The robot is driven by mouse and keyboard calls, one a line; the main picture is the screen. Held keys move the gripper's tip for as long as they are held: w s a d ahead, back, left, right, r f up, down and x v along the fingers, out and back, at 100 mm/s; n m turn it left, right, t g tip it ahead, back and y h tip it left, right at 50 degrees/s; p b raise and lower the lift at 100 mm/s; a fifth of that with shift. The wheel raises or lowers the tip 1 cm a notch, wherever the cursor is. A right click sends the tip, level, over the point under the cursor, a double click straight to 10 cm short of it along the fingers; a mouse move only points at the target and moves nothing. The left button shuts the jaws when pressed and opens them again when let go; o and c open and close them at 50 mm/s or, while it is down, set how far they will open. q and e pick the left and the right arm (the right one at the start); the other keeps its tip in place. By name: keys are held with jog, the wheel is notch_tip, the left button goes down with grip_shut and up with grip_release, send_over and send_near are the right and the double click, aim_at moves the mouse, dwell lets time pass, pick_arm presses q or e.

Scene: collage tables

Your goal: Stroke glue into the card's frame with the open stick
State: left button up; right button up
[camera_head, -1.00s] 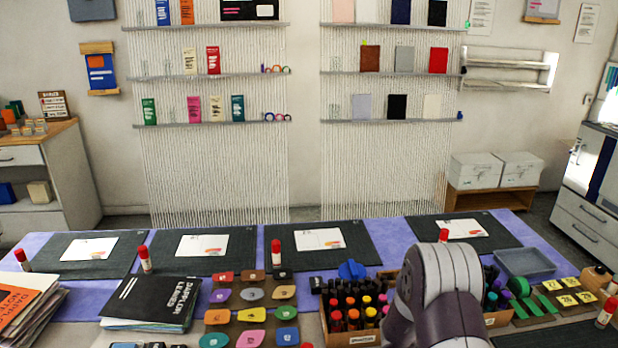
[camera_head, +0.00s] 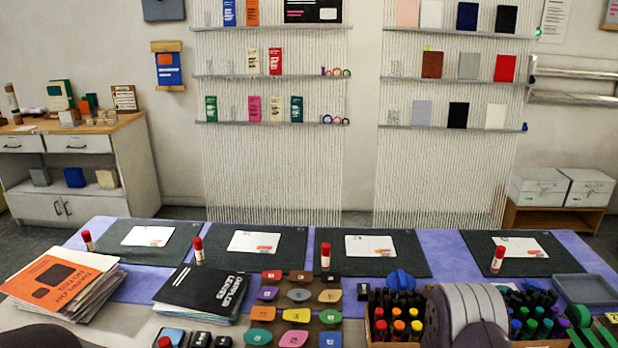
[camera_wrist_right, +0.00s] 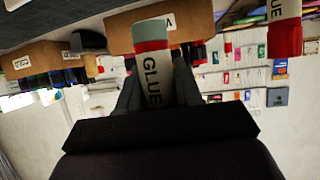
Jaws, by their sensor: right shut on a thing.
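In the right wrist view my right gripper (camera_wrist_right: 158,88) is shut on a glue stick (camera_wrist_right: 152,68) with a white GLUE label, a red band and a bare greyish tip. In the head view only part of my right arm shows at the bottom; its gripper is hidden. White cards with small coloured prints lie on dark mats: the far left card (camera_head: 148,236), the second card (camera_head: 254,242), the third card (camera_head: 370,246) and the right card (camera_head: 520,247). Which card has the frame to glue is too small to tell. My left gripper is not in view.
Red-capped glue sticks stand by the mats, including one between the middle mats (camera_head: 325,257) and one at the right mat (camera_head: 498,262). A black booklet (camera_head: 205,290), a paper stack (camera_head: 65,285), coloured stamps (camera_head: 296,315) and a marker box (camera_head: 378,334) crowd the front. A blue-grey tray (camera_head: 588,289) sits right.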

jog(key=s+a+f+n+y, duration=0.1)
jog(key=a, duration=0.1)
jog(key=s+a, duration=0.1)
jog(key=a, duration=0.1)
jog(key=s+a+f+n+y, duration=0.1)
jog(key=s+a, duration=0.1)
jog(key=shift+a+f+n+y, duration=0.2)
jog(key=shift+f+n+y, duration=0.1)
jog(key=shift+w+a, duration=0.1)
jog(key=shift+a, duration=0.2)
notch_tip(320, 180, up, 13)
jog(key=m+t+y+b, duration=0.1)
jog(key=m+t+y, duration=0.6)
jog(key=m, duration=1.5)
jog(key=shift+t, duration=0.5)
